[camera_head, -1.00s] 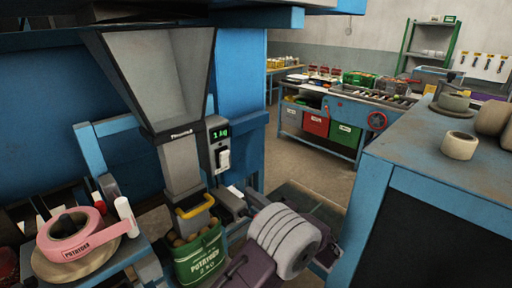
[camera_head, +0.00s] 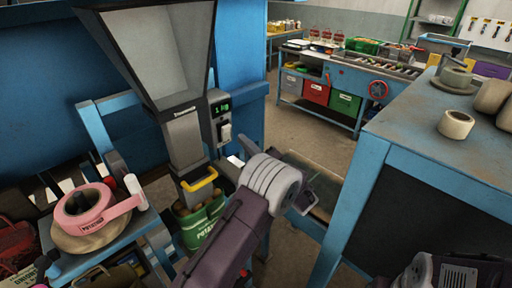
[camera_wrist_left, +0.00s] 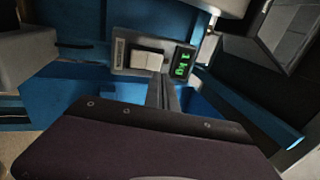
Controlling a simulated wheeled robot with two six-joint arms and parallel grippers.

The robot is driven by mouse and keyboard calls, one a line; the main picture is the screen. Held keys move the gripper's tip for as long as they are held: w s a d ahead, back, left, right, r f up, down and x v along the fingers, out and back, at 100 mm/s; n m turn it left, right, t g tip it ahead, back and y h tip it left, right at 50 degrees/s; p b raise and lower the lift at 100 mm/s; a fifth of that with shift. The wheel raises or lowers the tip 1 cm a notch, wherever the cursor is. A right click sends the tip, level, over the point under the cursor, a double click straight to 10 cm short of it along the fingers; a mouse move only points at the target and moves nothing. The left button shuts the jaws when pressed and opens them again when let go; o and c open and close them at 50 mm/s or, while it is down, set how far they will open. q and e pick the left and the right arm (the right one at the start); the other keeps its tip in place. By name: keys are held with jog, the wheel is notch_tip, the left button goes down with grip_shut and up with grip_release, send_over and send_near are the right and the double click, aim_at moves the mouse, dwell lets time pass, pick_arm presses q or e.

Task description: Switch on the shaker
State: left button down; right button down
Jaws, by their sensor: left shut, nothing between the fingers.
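The shaker's grey hopper (camera_head: 185,125) stands at left, with a small control box on its right side. The box carries a lit green "1 kg" display (camera_head: 222,107) and a white rocker switch (camera_head: 224,131). In the left wrist view the switch (camera_wrist_left: 147,61) and the display (camera_wrist_left: 183,62) face me. My left gripper (camera_wrist_left: 163,88) shows there as narrow grey fingers, closed and empty, just below the box and seemingly apart from it. In the head view my left wrist hides much of it. My right arm shows at bottom right; its fingers are out of frame.
A pink tape roll (camera_head: 84,210) lies on a stand at left. A blue-framed bench (camera_head: 430,150) stands at right. Open floor lies behind.

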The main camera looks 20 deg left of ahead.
aim_at(229, 127)
pick_arm(q)
jog(key=p+x, duration=0.1)
jog(key=x, duration=0.3)
jog(key=shift+a+r+p, duration=0.1)
jog(key=shift+p, duration=0.25)
jog(key=shift+w+a, duration=0.2)
jog(key=shift+a, duration=0.1)
